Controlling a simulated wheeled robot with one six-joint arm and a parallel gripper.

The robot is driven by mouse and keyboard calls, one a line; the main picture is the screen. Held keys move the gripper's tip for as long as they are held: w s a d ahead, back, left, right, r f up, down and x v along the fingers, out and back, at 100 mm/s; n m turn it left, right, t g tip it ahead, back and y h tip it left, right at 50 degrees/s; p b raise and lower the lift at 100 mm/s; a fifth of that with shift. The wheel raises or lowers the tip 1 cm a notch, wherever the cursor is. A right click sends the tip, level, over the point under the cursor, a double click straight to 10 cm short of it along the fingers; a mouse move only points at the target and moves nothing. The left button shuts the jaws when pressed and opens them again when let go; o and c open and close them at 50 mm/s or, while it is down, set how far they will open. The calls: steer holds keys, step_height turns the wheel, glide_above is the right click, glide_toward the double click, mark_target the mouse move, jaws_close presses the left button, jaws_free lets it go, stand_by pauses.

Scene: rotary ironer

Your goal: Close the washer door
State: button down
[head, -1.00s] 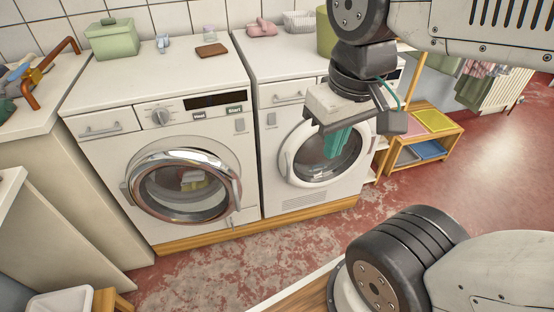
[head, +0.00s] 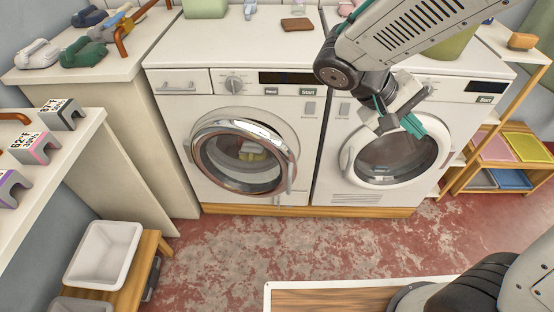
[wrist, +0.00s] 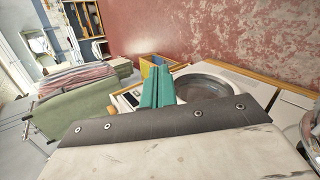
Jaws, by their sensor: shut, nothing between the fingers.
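The washer (head: 255,92) is the left white machine in the head view. Its round door (head: 243,158) has a chrome rim and dark glass, with a handle (head: 291,176) at the right edge. The door seems slightly ajar, its rim standing off the front; the exact gap is hard to tell. Yellowish cloth shows behind the glass. My gripper (head: 413,125), with teal fingers, is shut and empty, in front of the right machine, well right of the washer door. The wrist view shows the closed teal fingers (wrist: 157,88); a shiny curved part shows at its right edge.
The right machine has a white-rimmed round door (head: 396,160), partly behind my gripper. A low bench with a white tub (head: 103,255) stands at lower left. A shelf with coloured trays (head: 510,147) is at right. The red floor before the washer is clear.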

steer(key=w+a+f+n+t+h, duration=0.2)
steer(key=w+a+f+n+t, duration=0.1)
steer(key=w+a+f+t, duration=0.4)
steer(key=w+a+f+n+t+h, duration=0.1)
steer(key=w+a+f+n+t, duration=0.3)
steer(key=a+f, duration=0.45)
steer(key=n+t+y, duration=0.7)
steer(key=t+y, duration=0.1)
steer(key=y, duration=0.1)
glide_toward(277, 153)
steer(key=x, duration=0.7)
steer(key=shift+s+d+r, duration=0.1)
steer(key=shift+r, duration=0.05)
